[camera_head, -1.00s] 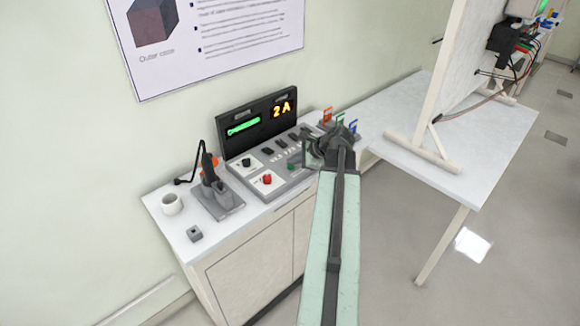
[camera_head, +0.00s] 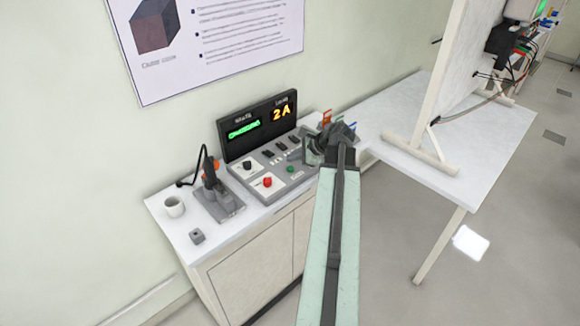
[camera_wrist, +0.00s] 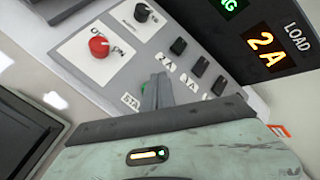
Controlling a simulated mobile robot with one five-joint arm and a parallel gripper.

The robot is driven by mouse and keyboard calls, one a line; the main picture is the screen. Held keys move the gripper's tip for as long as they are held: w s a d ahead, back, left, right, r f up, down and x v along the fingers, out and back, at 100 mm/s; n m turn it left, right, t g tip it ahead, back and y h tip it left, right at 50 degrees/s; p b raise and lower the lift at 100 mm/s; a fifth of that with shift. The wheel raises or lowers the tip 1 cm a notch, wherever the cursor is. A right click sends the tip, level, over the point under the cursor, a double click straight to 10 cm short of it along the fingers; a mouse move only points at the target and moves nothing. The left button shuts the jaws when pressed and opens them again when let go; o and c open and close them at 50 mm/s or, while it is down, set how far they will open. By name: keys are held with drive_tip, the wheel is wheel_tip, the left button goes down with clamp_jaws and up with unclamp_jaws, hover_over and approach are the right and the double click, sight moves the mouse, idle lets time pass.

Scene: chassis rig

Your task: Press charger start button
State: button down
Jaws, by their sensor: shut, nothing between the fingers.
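The charger panel (camera_head: 270,188) is a grey sloped console on the cabinet. Its green start button (camera_head: 291,169) shows low on the panel, right of the red knob (camera_head: 268,182). My gripper (camera_head: 308,157) is shut and empty, just right of the green button in the head view. In the wrist view, the shut fingers (camera_wrist: 157,88) point at the panel. The green button (camera_wrist: 145,88) peeks out at their left edge, mostly hidden, with a partly covered label beside it. I cannot tell whether the fingers touch the panel.
A dark display (camera_head: 257,124) behind the panel shows green text and an orange "2 A". Left of the panel are a grey holder (camera_head: 227,208) with a black cabled tool, a white mug (camera_head: 174,206) and a small grey block (camera_head: 197,237). A white table (camera_head: 440,135) stands right.

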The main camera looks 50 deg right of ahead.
sight(293, 169)
wheel_tip(293, 169, up, 4)
drive_tip(key=p, duration=0.3)
drive_tip(key=shift+f, duration=0.15)
idle(0.5)
